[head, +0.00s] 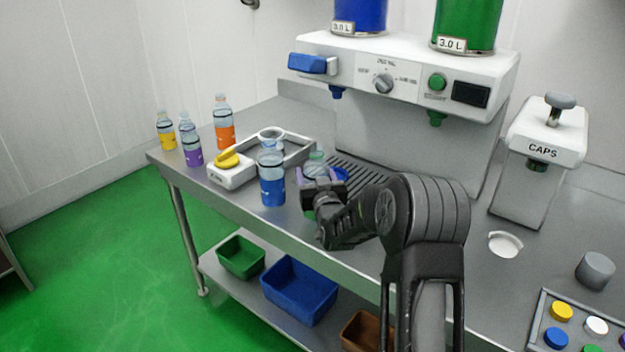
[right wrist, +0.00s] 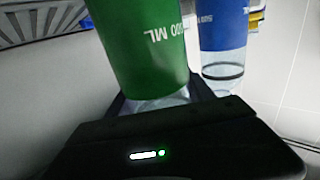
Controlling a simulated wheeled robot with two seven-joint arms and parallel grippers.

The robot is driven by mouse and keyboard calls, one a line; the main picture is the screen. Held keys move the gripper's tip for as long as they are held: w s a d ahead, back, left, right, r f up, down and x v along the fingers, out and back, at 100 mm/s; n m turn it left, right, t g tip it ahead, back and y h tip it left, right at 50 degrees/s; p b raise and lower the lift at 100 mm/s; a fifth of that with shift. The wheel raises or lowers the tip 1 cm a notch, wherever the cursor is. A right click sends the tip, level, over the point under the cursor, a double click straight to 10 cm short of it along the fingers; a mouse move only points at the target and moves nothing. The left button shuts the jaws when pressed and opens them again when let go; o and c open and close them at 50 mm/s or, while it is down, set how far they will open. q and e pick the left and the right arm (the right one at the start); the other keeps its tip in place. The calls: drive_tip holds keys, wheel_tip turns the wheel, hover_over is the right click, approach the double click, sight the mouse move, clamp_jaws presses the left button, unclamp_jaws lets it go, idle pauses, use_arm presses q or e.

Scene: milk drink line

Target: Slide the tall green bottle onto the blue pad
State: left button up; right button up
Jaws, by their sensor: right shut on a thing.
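The green bottle (head: 316,159) is mostly hidden in the head view; its clear, greenish top shows just above my right gripper (head: 320,182). In the right wrist view its green label (right wrist: 140,45) stands between the dark fingers, which are shut on it. It appears upright on the table. The blue pad (head: 341,173) shows only in part, right beside the gripper at the left end of the drip grille; the gripper and bottle hide the rest. I cannot tell whether the bottle overlaps the pad. My left gripper is not in view.
A blue bottle (head: 271,185) stands close to the left of the gripper. A white tray frame (head: 296,155) and a scale with a yellow piece (head: 229,172) lie behind it. Orange (head: 223,125), purple (head: 190,145) and yellow (head: 166,135) bottles stand far left. The dispenser (head: 400,75) rises behind the grille.

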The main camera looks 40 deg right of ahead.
drive_tip(key=w+d+b, duration=0.2)
drive_tip(key=d, duration=0.1)
drive_tip(key=shift+w+d, duration=0.25)
drive_tip(key=shift+w, duration=0.1)
drive_tip(key=w+d+b, duration=0.3)
drive_tip(key=d, duration=0.1)
drive_tip(key=shift+w+d+b, duration=0.3)
drive_tip(key=shift+d+b, duration=0.05)
drive_tip(key=shift+d, duration=0.05)
